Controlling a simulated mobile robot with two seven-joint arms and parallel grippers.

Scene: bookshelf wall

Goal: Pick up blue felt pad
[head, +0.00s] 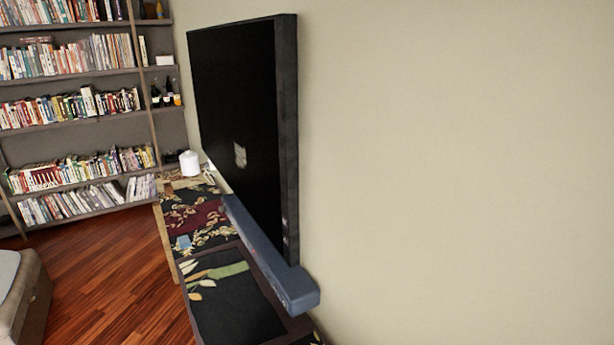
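A small flat blue patch (184,242), which looks like the blue felt pad, lies near the left edge of the long low console (225,312). The console top has a dark floral pattern with red and green areas, so I cannot tell for certain that the patch is a separate pad. Neither of my grippers is in view.
A blue-grey soundbar (262,252) lies along the console below a large black television (240,110). A white cylinder (190,163) stands at the console's far end. Bookshelves (75,135) fill the back left. Wooden floor (110,275) is clear between console and grey seat (22,295).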

